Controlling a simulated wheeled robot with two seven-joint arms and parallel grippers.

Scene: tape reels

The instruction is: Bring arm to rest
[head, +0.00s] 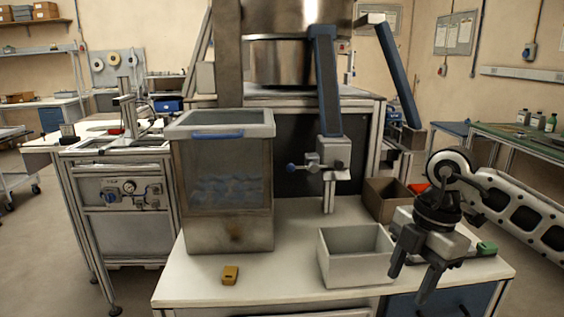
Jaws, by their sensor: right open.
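My right gripper (411,281) shows at the right of the head view, its two dark fingers pointing down and spread apart. Nothing shows between the fingers. It is in front of the right part of the white table (290,283), just right of a light grey open box (352,285). My right arm comes in from the right edge. My left gripper is not in the view.
A clear-walled bin (222,190) with a blue handle stands at the table's left. A small yellow-brown block (231,275) lies before it. A brown box (387,199) sits behind the grey box. The front middle of the table is clear.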

